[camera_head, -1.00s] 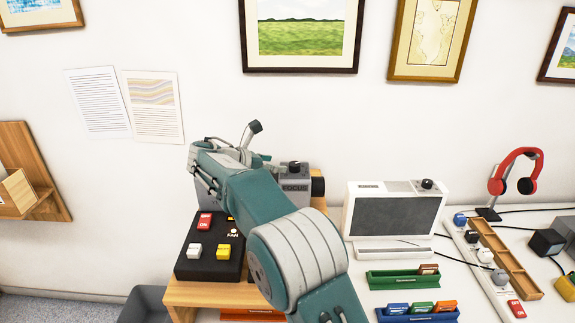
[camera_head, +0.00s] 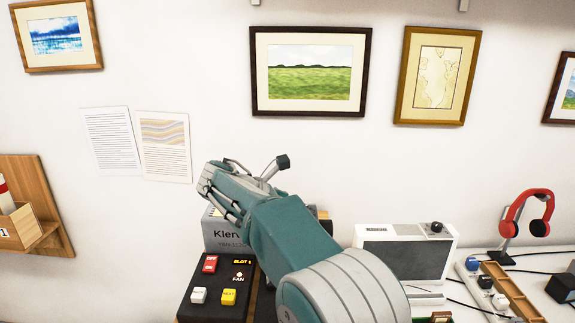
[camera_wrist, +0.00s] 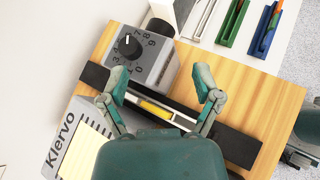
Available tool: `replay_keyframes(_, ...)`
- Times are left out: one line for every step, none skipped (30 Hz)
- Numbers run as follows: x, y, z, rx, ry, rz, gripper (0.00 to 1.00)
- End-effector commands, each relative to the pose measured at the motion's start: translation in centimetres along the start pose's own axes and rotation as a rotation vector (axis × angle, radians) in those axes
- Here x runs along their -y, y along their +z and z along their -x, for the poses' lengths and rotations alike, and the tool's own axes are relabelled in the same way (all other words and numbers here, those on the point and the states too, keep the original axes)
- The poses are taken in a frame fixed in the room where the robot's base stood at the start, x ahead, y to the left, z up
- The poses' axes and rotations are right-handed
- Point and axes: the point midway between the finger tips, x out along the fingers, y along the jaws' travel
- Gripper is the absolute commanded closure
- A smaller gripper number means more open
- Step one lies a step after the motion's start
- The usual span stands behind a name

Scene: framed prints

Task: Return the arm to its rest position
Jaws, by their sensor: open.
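My teal and grey arm rises from the bottom of the head view. My gripper shows in the wrist view (camera_wrist: 162,84) with its two fingers spread apart and nothing between them. In the wrist view it is above a wooden surface (camera_wrist: 255,105) that carries a grey device with a black numbered dial (camera_wrist: 150,50). A dark bar with a yellow strip (camera_wrist: 157,109) shows below and between the fingers. The grey Klervo box (camera_wrist: 75,135) lies at the lower left, and it also shows behind my arm in the head view (camera_head: 222,234).
A black fan control box (camera_head: 220,290) with red, white and yellow buttons stands left of my arm. A white screen device (camera_head: 405,258) and red headphones (camera_head: 525,215) stand to the right. Framed prints (camera_head: 310,110) hang on the wall, with clear wall above my arm.

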Motion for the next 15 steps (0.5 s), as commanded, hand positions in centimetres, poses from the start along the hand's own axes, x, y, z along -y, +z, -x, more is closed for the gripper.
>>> replay_keyframes(1.8,1.7,-0.4,-0.041,-0.015,-0.073,0.18)
replay_keyframes(2.7,2.3,-0.7,-0.065,-0.025,-0.116,0.18)
replay_keyframes(4.0,3.1,-0.9,-0.098,-0.037,-0.173,0.18)
replay_keyframes(5.0,3.6,-1.1,-0.122,-0.047,-0.218,0.18)
replay_keyframes(6.0,4.1,-1.2,-0.145,-0.058,-0.262,0.18)
replay_keyframes(7.4,4.7,-1.3,-0.176,-0.072,-0.322,0.18)
replay_keyframes(8.4,5.1,-1.4,-0.199,-0.084,-0.368,0.18)
replay_keyframes(9.5,5.5,-1.4,-0.221,-0.096,-0.414,0.18)
replay_keyframes(10.9,5.9,-1.5,-0.249,-0.114,-0.475,0.18)
replay_keyframes(12.0,6.2,-1.5,-0.270,-0.126,-0.523,0.18)
replay_keyframes(13.1,6.4,-1.5,-0.290,-0.140,-0.570,0.18)
replay_keyframes(14.6,6.7,-1.4,-0.317,-0.158,-0.636,0.18)
replay_keyframes(15.7,6.9,-1.4,-0.337,-0.172,-0.684,0.18)
replay_keyframes(16.8,7.0,-1.4,-0.356,-0.187,-0.733,0.18)
replay_keyframes(18.3,7.2,-1.3,-0.382,-0.207,-0.800,0.18)
